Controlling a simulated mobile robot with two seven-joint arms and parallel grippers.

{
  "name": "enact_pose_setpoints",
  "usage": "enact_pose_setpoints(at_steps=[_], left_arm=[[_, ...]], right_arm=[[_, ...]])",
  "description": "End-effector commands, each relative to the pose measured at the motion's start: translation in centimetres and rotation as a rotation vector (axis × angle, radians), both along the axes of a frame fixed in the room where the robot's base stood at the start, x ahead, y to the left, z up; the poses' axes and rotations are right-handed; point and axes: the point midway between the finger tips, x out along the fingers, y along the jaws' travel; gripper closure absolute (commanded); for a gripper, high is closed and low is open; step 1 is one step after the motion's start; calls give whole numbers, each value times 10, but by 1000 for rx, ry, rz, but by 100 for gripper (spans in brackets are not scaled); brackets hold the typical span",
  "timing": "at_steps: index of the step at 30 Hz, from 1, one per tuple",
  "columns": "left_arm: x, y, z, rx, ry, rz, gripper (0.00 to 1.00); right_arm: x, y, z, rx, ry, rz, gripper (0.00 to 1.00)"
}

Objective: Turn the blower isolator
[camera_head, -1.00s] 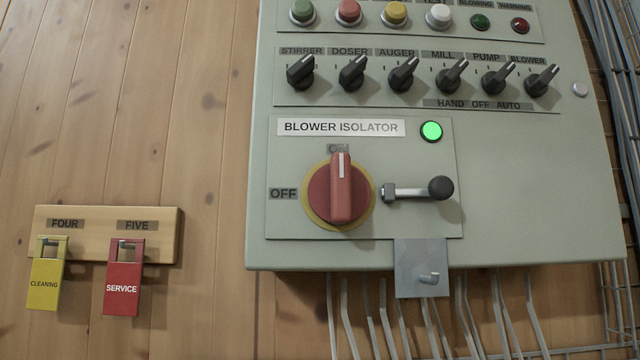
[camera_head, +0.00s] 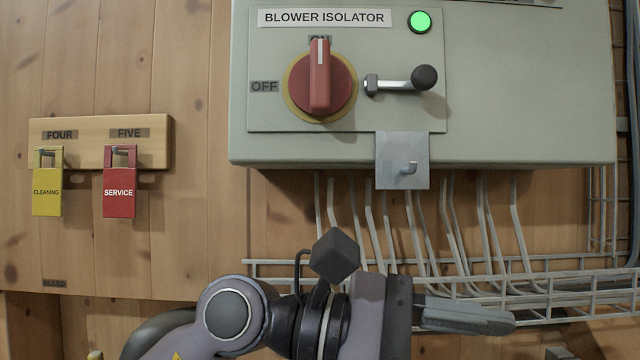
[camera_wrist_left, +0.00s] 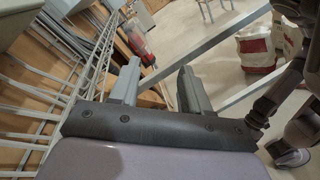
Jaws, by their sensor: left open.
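The blower isolator (camera_head: 320,82) is a red rotary handle on a yellow ring, on the grey-green panel. Its handle stands upright, its white mark at the ON label, with OFF to its left. A lever with a black knob (camera_head: 424,78) sticks out to the right beside it. A green lamp (camera_head: 420,22) is lit above. My left gripper (camera_head: 510,322) is below the panel, pointing right, well apart from the isolator. In the left wrist view the fingers (camera_wrist_left: 158,88) are apart with nothing between them. My right gripper is not in view.
A plate with a hook (camera_head: 403,162) hangs from the panel's lower edge. Cables and a wire tray (camera_head: 570,298) run behind my left arm. A yellow CLEANING tag (camera_head: 47,192) and a red SERVICE tag (camera_head: 120,192) hang on a wooden board at left. Space before the isolator is clear.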

Motion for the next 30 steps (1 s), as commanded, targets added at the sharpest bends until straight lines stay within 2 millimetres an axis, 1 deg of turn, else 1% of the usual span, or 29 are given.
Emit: enact_pose_setpoints(at_steps=[1, 5, 6, 8, 9, 11, 12, 14, 17, 18, 20, 21, 24, 27, 30], left_arm=[[-2, -4, 3, 63, -142, 9, 53], [3, -6, 7, 240, -498, 41, 53], [7, -5, 10, 297, -605, 55, 53], [12, -2, 15, 385, -761, 76, 53], [17, 1, 21, 444, -863, 93, 53], [24, 6, 32, 537, -1013, 121, 53], [29, 11, 40, 602, -1110, 143, 53], [35, 20, 56, 700, -1250, 179, 53], [42, 37, 88, 872, -1464, 252, 53], [43, 45, 103, 945, -1542, 285, 53], [42, 57, 126, 1048, -1646, 337, 53], [41, 65, 141, 1118, -1708, 375, 53], [32, 85, 178, 1277, -1829, 468, 53], [20, 100, 206, 1404, -1906, 550, 53], [9, 112, 227, 1496, -1949, 611, 53]], right_arm=[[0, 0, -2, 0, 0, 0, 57], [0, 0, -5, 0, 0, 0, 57], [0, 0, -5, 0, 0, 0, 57], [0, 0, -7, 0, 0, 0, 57], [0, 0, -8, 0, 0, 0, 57], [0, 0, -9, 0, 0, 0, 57], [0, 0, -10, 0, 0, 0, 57], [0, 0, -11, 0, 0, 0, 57], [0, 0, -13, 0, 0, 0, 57], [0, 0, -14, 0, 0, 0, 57], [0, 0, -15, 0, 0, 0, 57], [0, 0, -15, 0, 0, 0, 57], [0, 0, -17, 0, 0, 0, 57], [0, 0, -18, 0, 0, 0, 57], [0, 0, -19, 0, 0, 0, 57]])
